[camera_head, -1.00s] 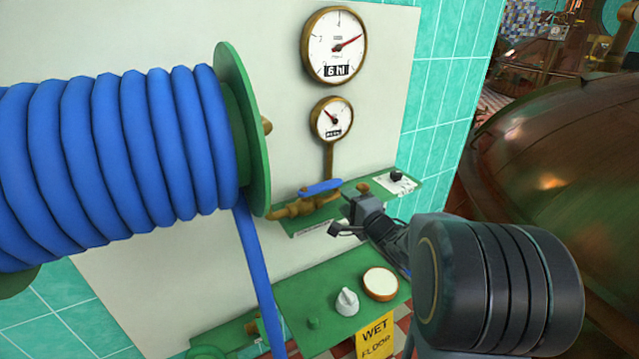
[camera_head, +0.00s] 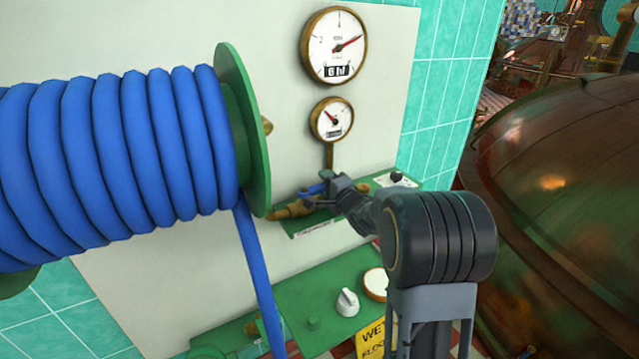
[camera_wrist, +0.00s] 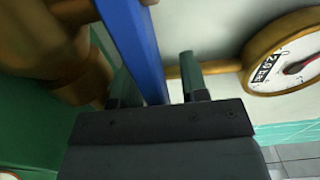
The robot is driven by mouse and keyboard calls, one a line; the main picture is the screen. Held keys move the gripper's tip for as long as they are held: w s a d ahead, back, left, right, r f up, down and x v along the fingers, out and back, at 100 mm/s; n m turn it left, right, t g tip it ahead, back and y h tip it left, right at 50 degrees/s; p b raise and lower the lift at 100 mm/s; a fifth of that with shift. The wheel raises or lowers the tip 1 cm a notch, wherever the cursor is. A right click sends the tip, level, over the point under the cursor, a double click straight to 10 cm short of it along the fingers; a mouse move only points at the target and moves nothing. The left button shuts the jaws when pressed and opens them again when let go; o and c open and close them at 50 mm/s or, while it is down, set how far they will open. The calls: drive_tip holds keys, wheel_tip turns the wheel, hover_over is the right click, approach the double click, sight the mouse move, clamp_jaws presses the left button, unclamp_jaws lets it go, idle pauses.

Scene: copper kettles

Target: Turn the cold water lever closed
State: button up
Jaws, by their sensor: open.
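The blue cold water lever (camera_head: 315,189) sits on a brass valve (camera_head: 291,208) below the lower gauge in the head view. My gripper (camera_head: 322,192) is at the lever's right end and hides part of it. In the wrist view the blue lever (camera_wrist: 131,40) runs between the two fingers of my gripper (camera_wrist: 155,80). The fingers are open, one on each side of the lever. The brass valve body (camera_wrist: 48,45) shows at the upper left of the wrist view. I cannot tell whether either finger touches the lever.
A large blue hose reel (camera_head: 110,150) stands left of the valve, its green flange close by. Two gauges (camera_head: 334,45) (camera_head: 331,121) are above. A green panel (camera_head: 300,305) with a white knob (camera_head: 347,302) lies below. A copper kettle (camera_head: 565,150) stands at right.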

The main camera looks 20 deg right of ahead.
clamp_jaws()
idle(0.3)
drive_tip(key=shift+a, duration=0.25)
drive_tip(key=shift+d, duration=0.25)
drive_tip(key=shift+f+b, duration=0.1)
drive_tip(key=shift+b, duration=0.2)
